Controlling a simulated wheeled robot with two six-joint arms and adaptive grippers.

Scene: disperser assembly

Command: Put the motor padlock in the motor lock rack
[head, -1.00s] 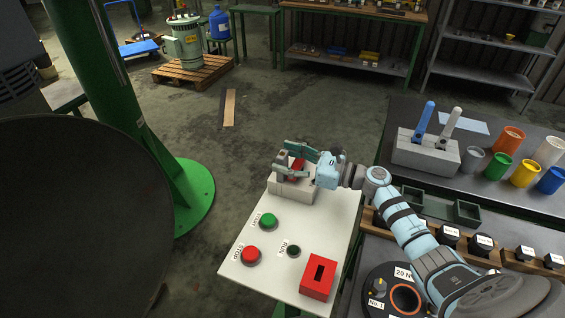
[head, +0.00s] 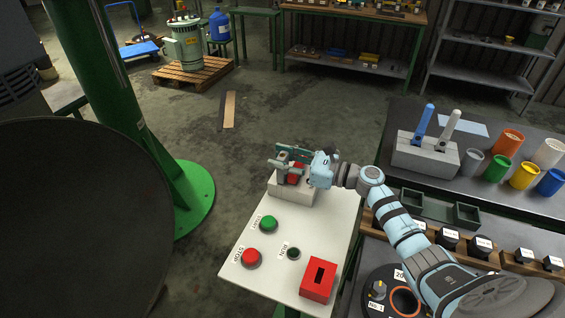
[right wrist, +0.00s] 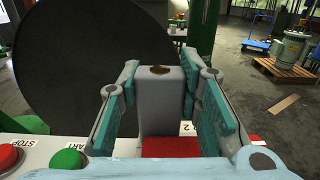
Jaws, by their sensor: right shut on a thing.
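My right gripper (head: 290,162) is over the grey block (head: 292,193) at the far end of the white panel. It is shut on a grey upright body with a brass disc on top, which I take for the motor padlock (right wrist: 163,100); the right wrist view shows it between the two teal finger pads. A red part (right wrist: 170,147) lies just below it and shows near the fingers in the head view (head: 296,171). A red box with a dark slot (head: 318,280) sits at the panel's near right corner. Which piece is the motor lock rack, I cannot tell. My left gripper is out of view.
The white panel (head: 310,235) carries a green START button (head: 269,222), a red STOP button (head: 251,257) and a small dark green RUN button (head: 293,253). A grey stand (head: 425,155) with a blue and a grey upright handle is on the dark right table, beside several coloured cups.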

